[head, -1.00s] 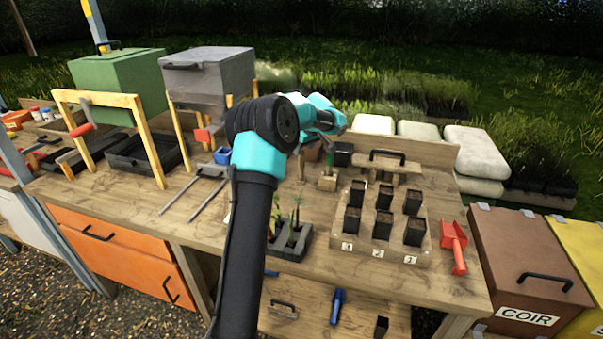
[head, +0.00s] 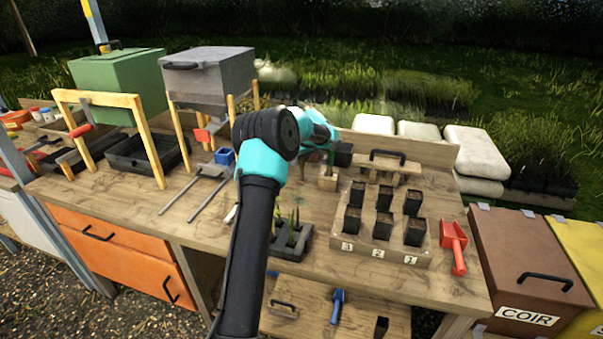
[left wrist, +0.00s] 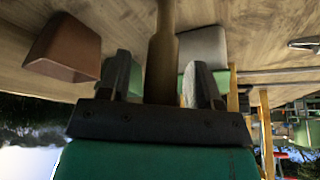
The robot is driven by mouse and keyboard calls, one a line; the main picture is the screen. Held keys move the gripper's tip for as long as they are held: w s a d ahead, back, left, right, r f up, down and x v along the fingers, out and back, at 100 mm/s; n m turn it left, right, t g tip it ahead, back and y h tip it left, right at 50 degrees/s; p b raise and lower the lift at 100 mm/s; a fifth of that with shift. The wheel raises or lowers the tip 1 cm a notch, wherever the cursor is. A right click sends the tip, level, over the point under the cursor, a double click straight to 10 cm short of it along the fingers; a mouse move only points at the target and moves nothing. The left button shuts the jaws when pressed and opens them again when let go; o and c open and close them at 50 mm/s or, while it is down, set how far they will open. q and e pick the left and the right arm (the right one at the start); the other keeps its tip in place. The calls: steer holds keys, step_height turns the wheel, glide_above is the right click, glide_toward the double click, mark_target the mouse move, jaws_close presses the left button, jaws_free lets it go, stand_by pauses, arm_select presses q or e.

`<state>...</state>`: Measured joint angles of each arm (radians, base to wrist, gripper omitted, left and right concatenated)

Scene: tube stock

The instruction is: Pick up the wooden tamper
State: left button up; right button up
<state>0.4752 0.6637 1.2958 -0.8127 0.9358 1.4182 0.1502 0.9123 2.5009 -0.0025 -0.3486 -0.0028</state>
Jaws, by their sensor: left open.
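In the left wrist view the tamper's round wooden handle (left wrist: 163,50) stands between the two dark fingers. The fingers are open, with a gap visible on both sides of the handle. My right gripper is not in view.
A wooden piece with a black handle (head: 388,160) and a tray of black pots (head: 385,240) are to the right. A seedling tray (head: 290,245) is in front. In the left wrist view, a terracotta pot (left wrist: 65,48) and a grey pot (left wrist: 203,48) stand close by.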

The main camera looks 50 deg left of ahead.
arm_select(q)
steer(key=shift+c, duration=0.2)
stand_by(0.3)
jaws_close()
stand_by(0.3)
